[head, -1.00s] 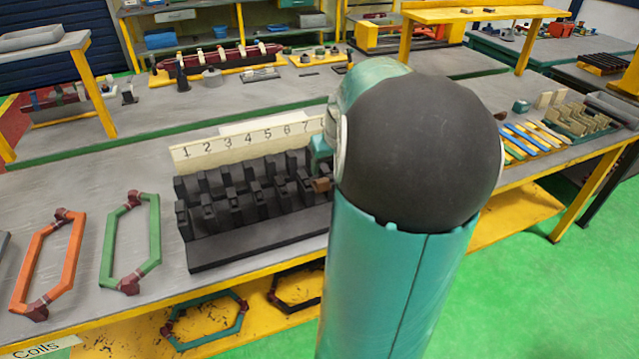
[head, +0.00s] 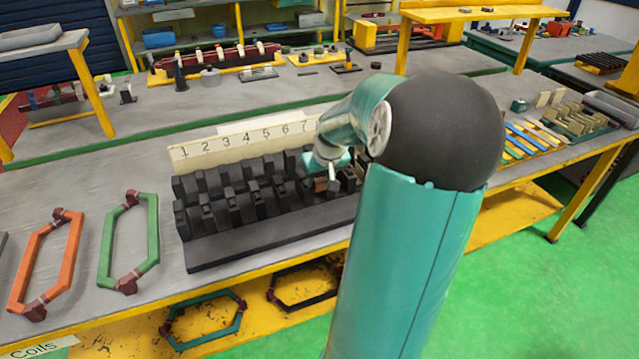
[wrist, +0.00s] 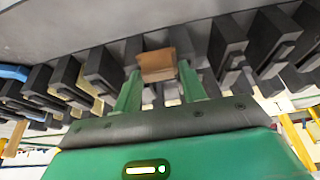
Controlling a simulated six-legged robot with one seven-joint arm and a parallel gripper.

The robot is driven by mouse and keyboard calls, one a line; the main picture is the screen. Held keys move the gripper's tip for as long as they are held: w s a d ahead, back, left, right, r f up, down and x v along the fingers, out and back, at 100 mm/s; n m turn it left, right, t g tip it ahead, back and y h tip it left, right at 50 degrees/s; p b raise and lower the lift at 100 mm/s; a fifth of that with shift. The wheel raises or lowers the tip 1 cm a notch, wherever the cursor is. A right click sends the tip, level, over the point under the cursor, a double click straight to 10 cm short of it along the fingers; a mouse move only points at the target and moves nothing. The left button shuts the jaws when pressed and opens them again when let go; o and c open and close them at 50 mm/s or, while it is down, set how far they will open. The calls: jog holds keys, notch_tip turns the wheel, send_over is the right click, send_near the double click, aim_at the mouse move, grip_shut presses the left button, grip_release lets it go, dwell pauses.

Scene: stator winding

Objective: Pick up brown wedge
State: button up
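The brown wedge (wrist: 157,66) is a small block between the tips of my gripper's two green fingers in the wrist view. The fingers are on either side of it, spaced about as wide as the wedge. I cannot tell whether they press on it. In the head view the brown wedge (head: 321,185) shows at the right part of the black slotted block (head: 270,235), just below my gripper (head: 330,172). My arm covers the area to the right of it.
A board numbered from 1 (head: 240,148) stands behind the slotted block. An orange coil (head: 35,262) and a green coil (head: 107,245) lie to the left on the bench. Blue and yellow strips (head: 530,138) lie to the right. Black upright teeth surround the gripper closely.

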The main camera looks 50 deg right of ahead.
aim_at(321, 179)
jog(key=shift+c, duration=0.5)
jog(key=shift+r, duration=0.1)
jog(key=shift+r, duration=0.55)
notch_tip(321, 179, up, 2)
jog(key=shift+s+r, duration=0.1)
jog(key=shift+r, duration=0.05)
jog(key=s+a+r, duration=0.7)
jog(key=s+r, duration=0.2)
jog(key=s, duration=0.3)
jog(key=shift+r, duration=0.2)
notch_tip(321, 179, down, 9)
jog(key=shift+f, duration=0.2)
dwell(0.7)
